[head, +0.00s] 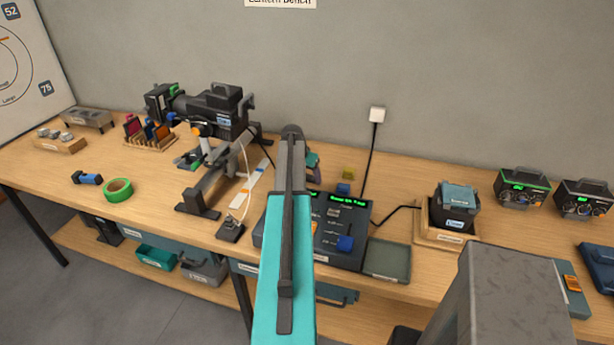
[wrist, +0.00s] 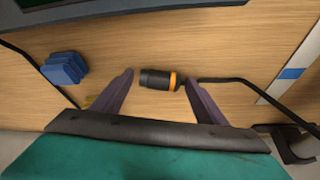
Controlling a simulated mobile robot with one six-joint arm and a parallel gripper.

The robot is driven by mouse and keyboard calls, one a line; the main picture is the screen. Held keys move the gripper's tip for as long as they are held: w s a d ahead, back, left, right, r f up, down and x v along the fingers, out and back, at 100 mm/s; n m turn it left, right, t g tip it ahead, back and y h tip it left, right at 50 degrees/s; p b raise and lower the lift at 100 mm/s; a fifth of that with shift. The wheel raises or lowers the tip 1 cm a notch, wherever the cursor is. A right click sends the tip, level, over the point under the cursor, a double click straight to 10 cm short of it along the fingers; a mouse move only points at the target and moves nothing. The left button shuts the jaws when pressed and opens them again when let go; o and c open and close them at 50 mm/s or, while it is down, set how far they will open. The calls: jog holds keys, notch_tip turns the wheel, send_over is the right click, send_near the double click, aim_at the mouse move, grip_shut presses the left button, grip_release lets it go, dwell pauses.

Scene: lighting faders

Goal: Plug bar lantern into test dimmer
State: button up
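The bar lantern (head: 222,110), a black spotlight, is mounted on a dark rail and stand left of my arm. A black plug with an orange band (wrist: 158,79) lies near the back of the bench in the wrist view, its cable leading right. My gripper (wrist: 159,78) has its two fingers apart, one at each end of the plug, with visible gaps. In the head view my gripper (head: 313,165) is mostly hidden behind my arm. A dark console with green displays (head: 330,225) stands beside my arm. I cannot tell which unit is the test dimmer.
A blue block (wrist: 66,68) lies left of the plug. A black box (head: 455,207) sits in a wooden tray on the right, with two green-display units (head: 522,188) beyond. Green tape (head: 118,190) lies at left.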

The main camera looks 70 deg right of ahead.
aim_at(308, 175)
jog(key=shift+r+p, duration=0.1)
jog(key=shift+p, duration=0.25)
jog(key=b+v, duration=0.2)
jog(key=v, duration=0.1)
jog(key=shift+r+b, duration=0.2)
jog(key=shift+b, duration=0.1)
jog(key=b+v, duration=0.2)
jog(key=v, duration=0.8)
jog(key=shift+r+b, duration=0.25)
jog(key=shift+b, duration=0.1)
jog(key=shift+s+d, duration=0.1)
